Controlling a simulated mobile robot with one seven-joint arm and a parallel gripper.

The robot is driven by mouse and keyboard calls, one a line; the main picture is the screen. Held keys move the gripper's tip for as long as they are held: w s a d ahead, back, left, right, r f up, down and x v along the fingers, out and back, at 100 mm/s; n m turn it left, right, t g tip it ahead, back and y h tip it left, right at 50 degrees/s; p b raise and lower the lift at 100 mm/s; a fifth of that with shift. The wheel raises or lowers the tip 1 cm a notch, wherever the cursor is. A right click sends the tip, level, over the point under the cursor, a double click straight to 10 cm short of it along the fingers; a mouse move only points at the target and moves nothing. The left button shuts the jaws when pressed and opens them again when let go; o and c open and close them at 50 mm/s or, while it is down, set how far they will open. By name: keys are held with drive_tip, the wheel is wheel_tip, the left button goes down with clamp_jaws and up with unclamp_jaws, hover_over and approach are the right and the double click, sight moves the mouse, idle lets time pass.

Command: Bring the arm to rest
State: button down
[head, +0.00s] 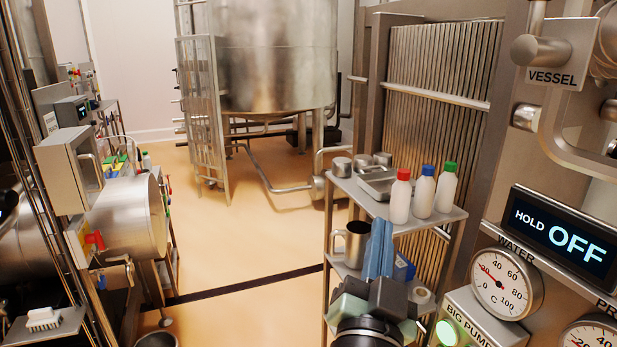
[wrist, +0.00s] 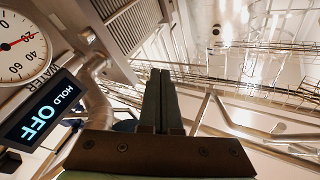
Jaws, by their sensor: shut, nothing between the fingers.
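My gripper shows in the wrist view (wrist: 160,100), pointing up toward the ceiling. Its two fingers are together with nothing between them. In the head view my arm, dark and grey-green, shows at the bottom centre-right, in front of a steel shelf cart (head: 440,217).
The cart holds bottles with red (head: 400,198), blue (head: 424,194) and green (head: 446,190) caps, and a steel jug (head: 351,244). At right is a panel with a HOLD OFF display (head: 560,238) and a water dial (head: 507,284). Open floor (head: 250,240) lies left of the cart.

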drive_tip(key=s+a+r+n+t+y, duration=0.3)
drive_tip(key=s+r, duration=0.3)
drive_tip(key=r, duration=0.6)
drive_tip(key=s+a+r+n+t+y, duration=0.2)
drive_tip(key=s+a+r+n+t, duration=0.2)
drive_tip(key=r, duration=0.9)
drive_tip(key=s+a+n, duration=0.1)
drive_tip(key=s+a, duration=0.1)
drive_tip(key=s, duration=0.1)
drive_tip(key=shift+s+a+y, duration=0.2)
drive_tip(key=shift+s+y, duration=0.05)
drive_tip(key=shift+y, duration=0.15)
drive_tip(key=shift+d, duration=0.1)
